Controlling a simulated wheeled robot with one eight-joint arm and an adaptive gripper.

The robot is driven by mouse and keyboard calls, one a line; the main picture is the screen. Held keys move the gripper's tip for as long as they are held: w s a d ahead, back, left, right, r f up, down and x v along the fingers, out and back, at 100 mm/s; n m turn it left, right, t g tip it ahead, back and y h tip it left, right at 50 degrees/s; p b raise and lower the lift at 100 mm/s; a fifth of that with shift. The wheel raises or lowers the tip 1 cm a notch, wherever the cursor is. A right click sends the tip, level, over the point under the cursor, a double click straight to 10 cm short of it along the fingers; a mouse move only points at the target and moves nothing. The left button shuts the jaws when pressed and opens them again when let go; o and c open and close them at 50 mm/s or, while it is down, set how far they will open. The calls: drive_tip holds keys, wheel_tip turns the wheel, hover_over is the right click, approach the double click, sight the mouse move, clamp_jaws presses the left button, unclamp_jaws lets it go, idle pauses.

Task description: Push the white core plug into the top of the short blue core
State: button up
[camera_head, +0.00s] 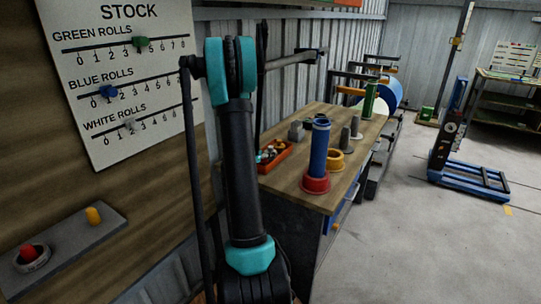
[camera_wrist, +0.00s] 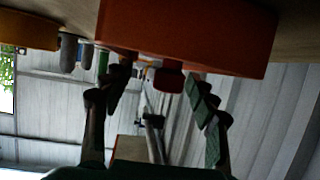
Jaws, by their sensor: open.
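A blue core (camera_head: 319,150) stands upright in a red round base (camera_head: 315,183) on the workbench; I cannot tell whether it is the short one. The white core plug cannot be made out; small pale pieces lie in the orange-red tray (camera_head: 284,158) left of the core. My gripper (camera_wrist: 158,92) is open, its two fingers apart in the wrist view. The tray's wall (camera_wrist: 190,35) fills the top of that inverted view, close to the fingers. A dark red round piece (camera_wrist: 168,80) shows between them. My arm hides the gripper in the head view.
On the workbench (camera_head: 290,182), a yellow ring (camera_head: 335,160) lies behind the blue core, with grey posts (camera_head: 345,138) beside it. A green cylinder (camera_head: 370,100) stands farther back. A stock board (camera_head: 120,70) hangs at left.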

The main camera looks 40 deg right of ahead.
sight(269, 151)
drive_tip(key=x, duration=0.4)
drive_tip(key=shift+w+d, duration=0.15)
drive_tip(key=shift+d, duration=0.25)
drive_tip(key=c, duration=0.8)
drive_tip(key=shift+o, duration=0.2)
drive_tip(key=shift+r, duration=0.1)
